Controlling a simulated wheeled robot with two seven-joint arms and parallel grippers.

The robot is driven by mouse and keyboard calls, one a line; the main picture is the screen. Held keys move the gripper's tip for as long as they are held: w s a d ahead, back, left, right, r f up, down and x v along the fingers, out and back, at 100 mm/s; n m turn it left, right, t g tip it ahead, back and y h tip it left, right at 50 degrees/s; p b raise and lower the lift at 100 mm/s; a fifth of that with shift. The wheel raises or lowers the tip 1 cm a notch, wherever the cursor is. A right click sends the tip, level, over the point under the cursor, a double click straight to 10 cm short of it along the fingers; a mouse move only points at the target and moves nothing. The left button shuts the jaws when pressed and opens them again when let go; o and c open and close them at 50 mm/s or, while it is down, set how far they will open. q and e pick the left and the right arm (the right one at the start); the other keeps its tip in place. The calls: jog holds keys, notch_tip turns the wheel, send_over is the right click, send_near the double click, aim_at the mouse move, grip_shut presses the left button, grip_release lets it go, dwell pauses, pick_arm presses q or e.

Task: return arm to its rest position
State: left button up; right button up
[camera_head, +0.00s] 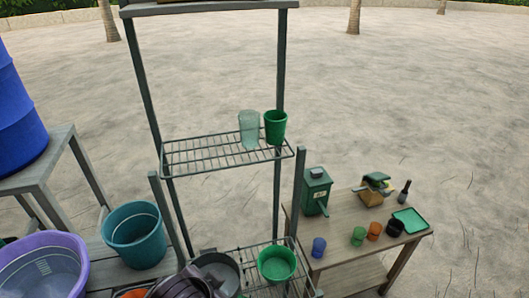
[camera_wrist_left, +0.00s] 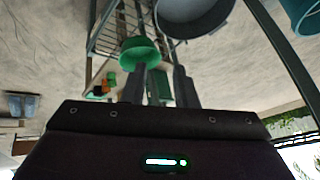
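My left gripper (camera_wrist_left: 158,75) shows in the left wrist view with its two dark fingers apart and nothing between them. Part of my left arm (camera_head: 180,284) shows at the bottom edge of the head view, in front of the lower shelf; its fingers are hard to make out there. A green bowl (camera_head: 277,263) and a grey pot (camera_head: 217,272) sit on the lower shelf near it. They also show beyond the fingers in the wrist view, as the green bowl (camera_wrist_left: 140,50) and the grey pot (camera_wrist_left: 195,15). My right gripper is not in view.
A metal rack (camera_head: 200,156) holds a clear cup (camera_head: 249,130) and a green cup (camera_head: 275,127). A teal bucket (camera_head: 134,235) and purple basin (camera_head: 43,270) stand left. A wooden table (camera_head: 345,235) with cups and a green box (camera_head: 315,190) stands right. Open ground lies behind.

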pick_arm(q)
jog(key=s+a+n+g+y, duration=0.1)
jog(key=s+a+n+g, duration=0.2)
jog(key=s+a+n, duration=0.4)
jog(key=s+a+f+m+g+b, duration=0.1)
jog(key=s+f+b, duration=0.15)
jog(key=f, duration=1.65)
jog(key=s+a+f+b, duration=0.1)
jog(key=f+b, duration=0.2)
jog(key=f, duration=1.5)
jog(key=s+a+f+g+b, duration=0.1)
jog(key=s+a+f+b, duration=0.2)
jog(key=s+f, duration=1.6)
jog(key=shift+f+y+b, duration=0.3)
jog(key=shift+f, duration=0.65)
jog(key=shift+a, duration=0.1)
